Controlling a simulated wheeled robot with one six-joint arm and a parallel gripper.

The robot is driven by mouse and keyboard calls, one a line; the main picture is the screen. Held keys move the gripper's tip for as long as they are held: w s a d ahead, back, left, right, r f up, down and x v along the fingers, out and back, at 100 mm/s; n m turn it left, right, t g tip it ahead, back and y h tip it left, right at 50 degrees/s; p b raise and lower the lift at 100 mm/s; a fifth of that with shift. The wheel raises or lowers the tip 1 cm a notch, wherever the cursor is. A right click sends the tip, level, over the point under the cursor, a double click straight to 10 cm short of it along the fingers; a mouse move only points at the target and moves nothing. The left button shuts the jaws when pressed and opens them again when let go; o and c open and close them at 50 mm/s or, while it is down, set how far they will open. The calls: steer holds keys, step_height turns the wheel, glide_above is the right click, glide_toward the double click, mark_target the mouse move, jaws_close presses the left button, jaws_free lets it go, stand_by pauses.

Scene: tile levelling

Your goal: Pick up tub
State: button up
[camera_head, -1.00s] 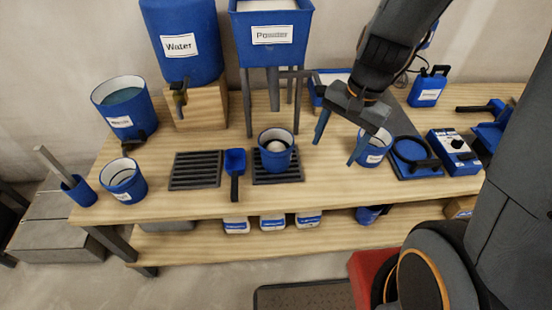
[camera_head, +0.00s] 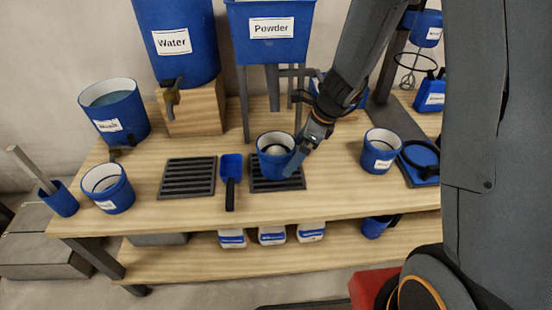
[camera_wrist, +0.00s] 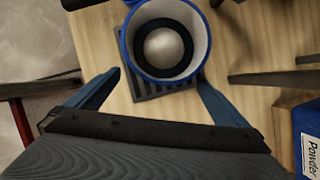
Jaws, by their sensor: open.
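The blue tub (camera_head: 270,163) with a pale inner wall stands upright on the right-hand dark slatted grate (camera_head: 272,184), below the powder hopper. A pale round heap lies inside it. In the wrist view the tub (camera_wrist: 166,45) is at the top centre, seen from above. My gripper (camera_head: 297,160) is at the tub's right side in the head view. Its blue fingers are open, and in the wrist view my gripper (camera_wrist: 155,85) has one finger on each side of the tub's near edge. I cannot tell whether either finger touches it.
A blue scoop (camera_head: 231,175) lies left of the grate, beside an empty grate (camera_head: 187,178). The powder hopper (camera_head: 270,35) and its legs stand just behind the tub. Another labelled tub (camera_head: 381,152) stands to the right. The front strip of table is clear.

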mark_target(276, 154)
steer(key=shift+w+a, duration=0.2)
steer(key=shift+a, duration=0.35)
steer(key=shift+w+a, duration=0.15)
steer(key=shift+a, duration=0.35)
steer(key=shift+w+a+p, duration=0.2)
steer(key=shift+w+a, duration=0.05)
steer(key=shift+a, duration=0.4)
steer(key=shift+w+a+p, duration=0.15)
steer(key=shift+w+a, duration=0.1)
steer(key=shift+a, duration=0.35)
steer(key=shift+x, duration=1.55)
steer(key=shift+w+r, duration=0.1)
steer(key=c, duration=2)
